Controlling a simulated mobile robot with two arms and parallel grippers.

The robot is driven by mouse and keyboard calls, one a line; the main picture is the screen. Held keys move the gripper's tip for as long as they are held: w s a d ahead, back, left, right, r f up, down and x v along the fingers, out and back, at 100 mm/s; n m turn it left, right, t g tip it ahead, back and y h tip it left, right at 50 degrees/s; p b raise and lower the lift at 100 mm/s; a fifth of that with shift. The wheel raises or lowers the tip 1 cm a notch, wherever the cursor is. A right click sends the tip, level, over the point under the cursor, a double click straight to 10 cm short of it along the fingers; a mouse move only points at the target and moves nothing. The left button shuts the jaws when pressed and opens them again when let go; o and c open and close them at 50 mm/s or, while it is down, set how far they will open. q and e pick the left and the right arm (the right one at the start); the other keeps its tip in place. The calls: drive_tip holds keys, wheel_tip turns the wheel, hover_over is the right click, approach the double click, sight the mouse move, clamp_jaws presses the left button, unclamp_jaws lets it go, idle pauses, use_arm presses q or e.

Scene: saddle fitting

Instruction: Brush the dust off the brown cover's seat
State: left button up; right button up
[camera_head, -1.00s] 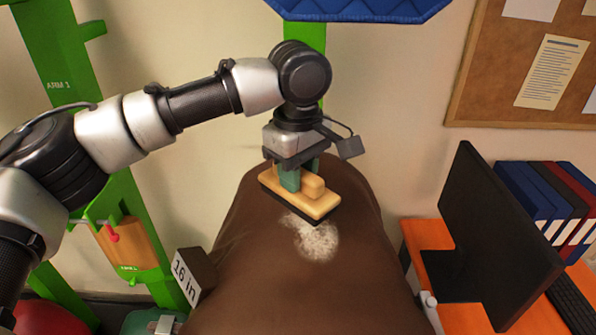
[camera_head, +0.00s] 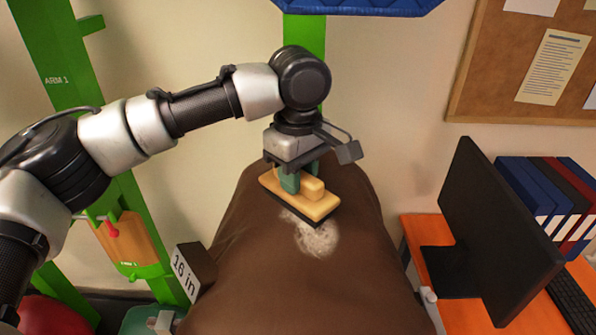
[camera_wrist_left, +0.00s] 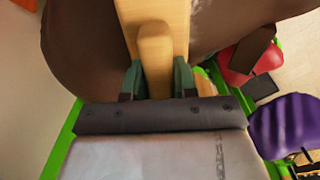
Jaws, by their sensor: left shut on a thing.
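The brown cover (camera_head: 300,285) fills the lower middle of the head view, its seat rising toward the wall. A pale patch of dust (camera_head: 317,242) lies on the seat. My left gripper (camera_head: 300,180) is shut on the handle of a wooden brush (camera_head: 318,207). The brush is low over the cover, at the far edge of the dust, and hides part of it; I cannot tell whether its bristles touch. In the left wrist view the green fingers (camera_wrist_left: 158,80) flank the brush handle (camera_wrist_left: 155,50). My right gripper is not in view.
A block marked "16 in" (camera_head: 186,275) is at the cover's left. An orange desk (camera_head: 420,236) with a black monitor (camera_head: 490,225) and binders (camera_head: 540,200) stands on the right. A green frame (camera_head: 65,80) stands on the left. A blue padded thing (camera_head: 355,6) hangs above.

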use_arm(q)
drive_tip(key=shift+f, duration=0.85)
